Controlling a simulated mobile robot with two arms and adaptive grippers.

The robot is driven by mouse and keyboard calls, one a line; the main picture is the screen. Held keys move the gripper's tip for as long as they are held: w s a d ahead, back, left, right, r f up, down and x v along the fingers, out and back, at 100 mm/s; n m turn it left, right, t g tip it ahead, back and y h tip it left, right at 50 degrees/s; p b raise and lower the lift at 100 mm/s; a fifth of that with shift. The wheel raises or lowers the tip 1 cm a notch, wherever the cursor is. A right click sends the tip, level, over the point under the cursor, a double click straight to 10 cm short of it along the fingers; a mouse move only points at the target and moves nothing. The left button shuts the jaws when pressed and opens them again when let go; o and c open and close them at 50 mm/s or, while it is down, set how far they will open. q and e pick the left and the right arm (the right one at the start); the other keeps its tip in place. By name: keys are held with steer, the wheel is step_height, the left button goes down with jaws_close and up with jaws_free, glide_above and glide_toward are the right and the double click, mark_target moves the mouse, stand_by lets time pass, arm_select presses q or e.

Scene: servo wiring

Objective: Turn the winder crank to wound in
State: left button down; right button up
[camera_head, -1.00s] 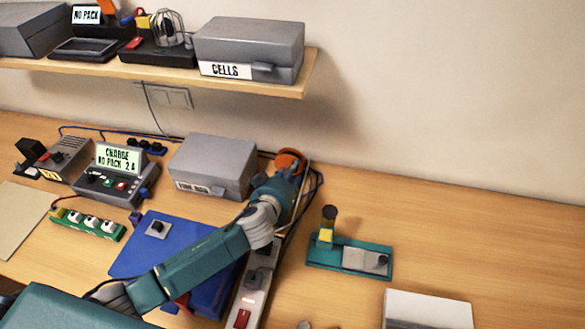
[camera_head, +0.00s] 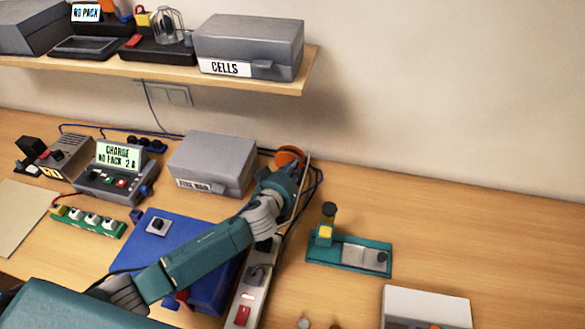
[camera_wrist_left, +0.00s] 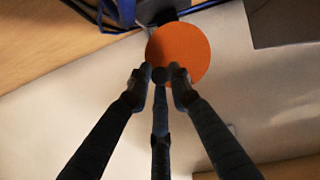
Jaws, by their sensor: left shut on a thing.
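The winder's orange disc (camera_head: 289,155) stands at the back of the bench, right of the grey lidded box. It fills the upper middle of the left wrist view (camera_wrist_left: 185,45). My left gripper (camera_head: 285,172) reaches it from the front; its fingers largely hide the crank in the head view. In the left wrist view its dark fingers (camera_wrist_left: 160,76) are closed around a small dark crank knob (camera_wrist_left: 160,75) at the disc's lower left edge. The rest of the crank and any wound-in marking cannot be made out. My right gripper is not in view.
Blue cables (camera_head: 318,180) loop just right of the winder. The grey box (camera_head: 213,162) is close on its left. A power strip (camera_head: 246,295) and blue mat (camera_head: 150,255) lie below my left arm. A teal fixture (camera_head: 350,255) stands right; the bench beyond is clear.

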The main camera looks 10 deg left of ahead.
arm_select(q)
steer(key=shift+f+m, duration=0.1)
steer(key=shift+m, duration=0.2)
steer(key=m+y+b, duration=0.1)
steer(key=f+m+y+b, duration=0.1)
steer(key=b, duration=0.1)
steer(key=d+m+y+b, duration=0.1)
steer(key=shift+f+m+b, duration=0.25)
steer(key=shift+m+b, duration=0.05)
stand_by(0.5)
steer(key=shift+m, duration=0.3)
steer(key=shift+w, duration=0.1)
steer(key=c, duration=1.6)
jaws_free()
steer(key=shift+c, duration=0.2)
